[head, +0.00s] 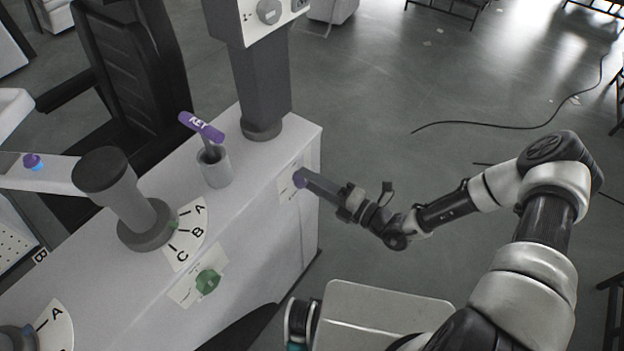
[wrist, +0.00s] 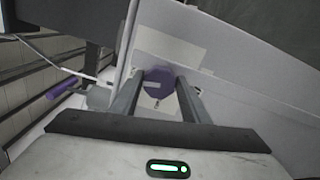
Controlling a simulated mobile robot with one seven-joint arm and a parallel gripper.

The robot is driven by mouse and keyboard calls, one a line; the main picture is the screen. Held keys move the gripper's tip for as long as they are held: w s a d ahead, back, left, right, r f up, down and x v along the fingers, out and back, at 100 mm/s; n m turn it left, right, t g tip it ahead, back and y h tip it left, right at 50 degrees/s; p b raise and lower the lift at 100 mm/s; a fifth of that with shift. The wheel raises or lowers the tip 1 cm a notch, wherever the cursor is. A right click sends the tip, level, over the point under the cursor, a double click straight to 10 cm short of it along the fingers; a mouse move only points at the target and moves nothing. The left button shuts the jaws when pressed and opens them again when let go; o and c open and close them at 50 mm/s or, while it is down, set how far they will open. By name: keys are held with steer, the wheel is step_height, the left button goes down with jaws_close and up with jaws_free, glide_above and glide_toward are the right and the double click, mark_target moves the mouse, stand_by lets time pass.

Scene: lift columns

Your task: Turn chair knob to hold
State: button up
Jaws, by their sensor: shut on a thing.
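The chair knob looks to be the purple knob (head: 301,178) on a pale label plate, on the console's side face near its right end. It also shows in the wrist view (wrist: 158,82), with a light mark across its face. My gripper (head: 306,181) is at this knob, and in the wrist view its two fingers (wrist: 158,98) stand on either side of it, shut on it. The lettering on the label plate (wrist: 170,45) is too small and blurred to read, so I cannot tell which setting the knob points to.
The white console (head: 255,240) carries a green knob (head: 208,281), a grey lever column (head: 122,195) with an A-B-C dial, and a purple-handled lever (head: 202,127). A dark column (head: 262,85) rises behind. A black chair (head: 130,60) stands at the left. Floor at right is open, with a cable.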

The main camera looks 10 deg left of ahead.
steer(key=shift+f+m, duration=0.1)
steer(key=shift+m, duration=0.9)
steer(key=o, duration=1)
steer(key=shift+o, duration=0.2)
steer(key=v, duration=1.7)
steer(key=shift+d+p, duration=0.2)
steer(key=shift+p, duration=0.1)
steer(key=shift+s, duration=0.15)
